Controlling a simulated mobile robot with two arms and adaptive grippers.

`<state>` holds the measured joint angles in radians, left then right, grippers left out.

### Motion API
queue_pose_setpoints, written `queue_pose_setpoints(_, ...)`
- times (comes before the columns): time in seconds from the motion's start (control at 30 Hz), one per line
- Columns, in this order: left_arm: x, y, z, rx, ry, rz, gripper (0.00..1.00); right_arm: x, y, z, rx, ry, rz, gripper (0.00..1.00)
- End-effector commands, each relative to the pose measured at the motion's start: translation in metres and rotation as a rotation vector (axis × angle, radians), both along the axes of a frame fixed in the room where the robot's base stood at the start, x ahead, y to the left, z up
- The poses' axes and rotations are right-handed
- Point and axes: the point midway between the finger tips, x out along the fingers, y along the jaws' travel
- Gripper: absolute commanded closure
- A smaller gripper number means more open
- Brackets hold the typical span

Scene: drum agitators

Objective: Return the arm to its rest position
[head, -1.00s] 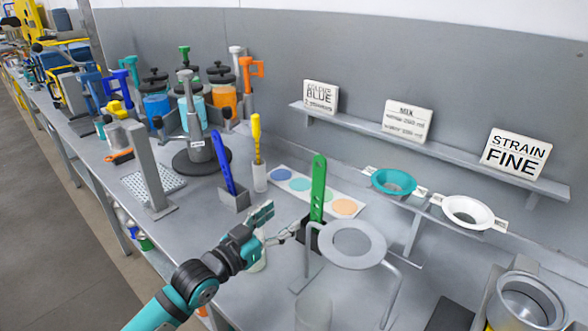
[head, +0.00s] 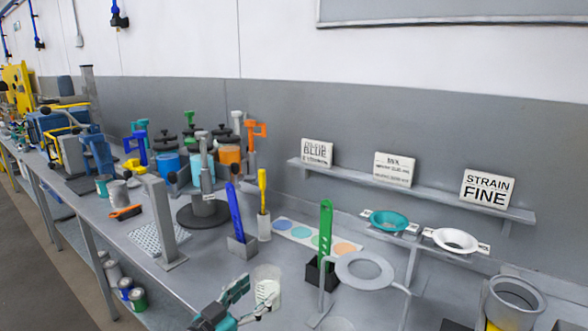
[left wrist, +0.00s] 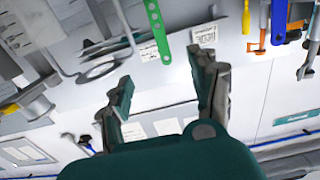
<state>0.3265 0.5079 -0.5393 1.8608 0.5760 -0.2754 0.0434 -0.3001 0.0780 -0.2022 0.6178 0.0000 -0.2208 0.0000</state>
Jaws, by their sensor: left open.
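My left gripper (head: 251,298) is at the bottom middle of the head view, with its teal fingers spread apart. It is in front of a clear beaker with pale contents (head: 267,284), and I cannot tell whether they touch. In the left wrist view my left gripper (left wrist: 160,72) is open, with nothing between its fingers. Most of my left arm is below the head picture's edge. My right gripper is not in view.
A green paddle (head: 325,235) stands in a dark holder beside a ring stand (head: 364,270). A blue paddle (head: 236,213) and a yellow-handled tool (head: 262,192) stand farther back. A shelf (head: 430,193) with signs runs along the wall. Teal (head: 389,221) and white (head: 455,241) strainers are at right.

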Motion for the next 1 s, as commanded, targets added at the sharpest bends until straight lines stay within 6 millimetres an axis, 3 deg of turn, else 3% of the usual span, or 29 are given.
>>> queue_pose_setpoints(0.27,-0.027,-0.006,-0.036,0.057,0.111,0.014,0.39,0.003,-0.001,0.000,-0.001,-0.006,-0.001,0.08)
queue_pose_setpoints(0.47,-0.059,-0.005,-0.072,0.124,0.235,0.042,0.39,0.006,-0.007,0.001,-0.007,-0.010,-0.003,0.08)
queue_pose_setpoints(0.67,-0.113,0.011,-0.121,0.223,0.433,0.105,0.39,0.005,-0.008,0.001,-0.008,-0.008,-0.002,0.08)
queue_pose_setpoints(0.8,-0.165,0.035,-0.156,0.306,0.616,0.177,0.39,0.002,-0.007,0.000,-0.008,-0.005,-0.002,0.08)
queue_pose_setpoints(1.0,-0.234,0.072,-0.187,0.402,0.847,0.276,0.39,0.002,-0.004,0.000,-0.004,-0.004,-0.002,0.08)
